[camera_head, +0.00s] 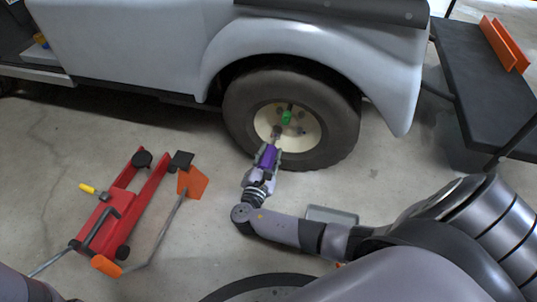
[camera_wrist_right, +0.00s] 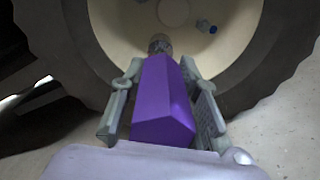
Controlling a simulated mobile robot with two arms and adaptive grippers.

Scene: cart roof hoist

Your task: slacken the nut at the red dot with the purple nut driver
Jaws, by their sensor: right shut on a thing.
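The purple nut driver (camera_head: 268,157) is held in my right gripper (camera_head: 268,160), whose fingers close on both sides of its handle. In the right wrist view the purple handle (camera_wrist_right: 163,100) sits between the two fingers (camera_wrist_right: 163,108). Its metal socket (camera_wrist_right: 160,43) points at the lower part of the cream wheel hub (camera_wrist_right: 115,22). I cannot tell whether the socket is seated on a nut; it hides what is behind it. No red dot shows. A nut with a blue mark (camera_wrist_right: 207,27) is to the right of the socket. My left gripper is not in view.
A green piece (camera_head: 286,117) is at the hub's middle, inside the black tyre (camera_head: 340,115). The white cart body (camera_head: 150,45) hangs over the wheel. A red floor jack (camera_head: 115,210) with an orange-ended bar is on the floor at left. A grey tray (camera_head: 332,215) lies behind my arm.

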